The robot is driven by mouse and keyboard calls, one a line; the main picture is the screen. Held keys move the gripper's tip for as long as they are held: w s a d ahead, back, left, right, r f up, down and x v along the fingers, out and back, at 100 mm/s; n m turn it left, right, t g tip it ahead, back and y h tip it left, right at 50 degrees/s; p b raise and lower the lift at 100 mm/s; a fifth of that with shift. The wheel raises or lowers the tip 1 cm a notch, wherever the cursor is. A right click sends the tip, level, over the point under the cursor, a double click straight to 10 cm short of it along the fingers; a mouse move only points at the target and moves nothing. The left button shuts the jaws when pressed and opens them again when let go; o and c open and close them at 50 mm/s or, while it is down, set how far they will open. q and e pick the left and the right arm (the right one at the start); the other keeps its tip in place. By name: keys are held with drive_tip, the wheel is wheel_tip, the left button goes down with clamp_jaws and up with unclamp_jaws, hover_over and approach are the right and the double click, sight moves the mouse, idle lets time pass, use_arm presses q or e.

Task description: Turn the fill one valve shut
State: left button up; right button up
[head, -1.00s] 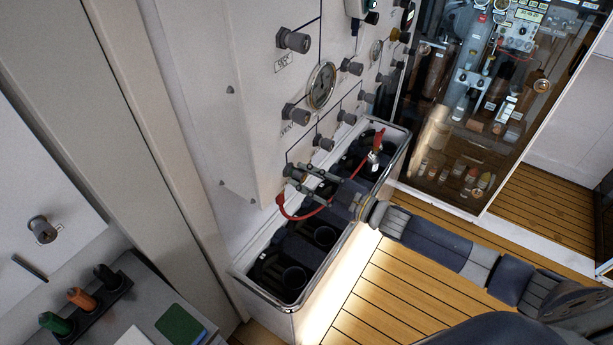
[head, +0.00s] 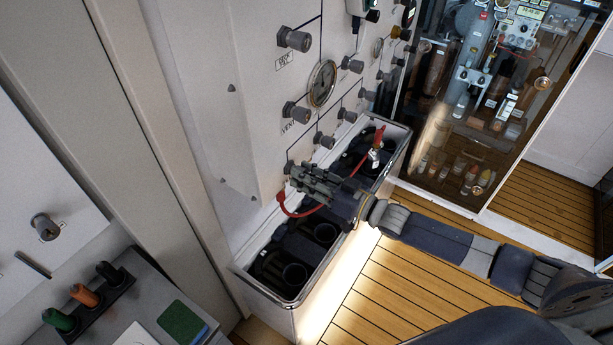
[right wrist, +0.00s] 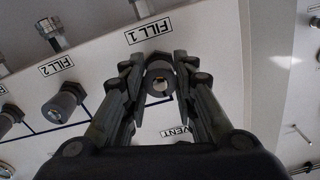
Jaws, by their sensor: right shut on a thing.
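The fill one valve is a dark round knob (right wrist: 158,80) on the white panel, below the "FILL 1" label (right wrist: 148,31) in the right wrist view. My right gripper (right wrist: 158,88) is shut on this knob, with one finger on each side of it. In the head view my right gripper (head: 298,172) reaches the low near end of the panel, and its fingers hide most of the knob. My left gripper is not in view.
The "FILL 2" knob (right wrist: 62,104) sits beside it. More knobs and a gauge (head: 322,84) are on the panel above. A metal-rimmed trough (head: 262,292) with a red hose (head: 300,214) lies below. Wooden floor is clear at right.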

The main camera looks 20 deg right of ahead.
drive_tip(key=shift+m, duration=0.5)
drive_tip(key=o, duration=1.1)
drive_tip(key=v, duration=1.2)
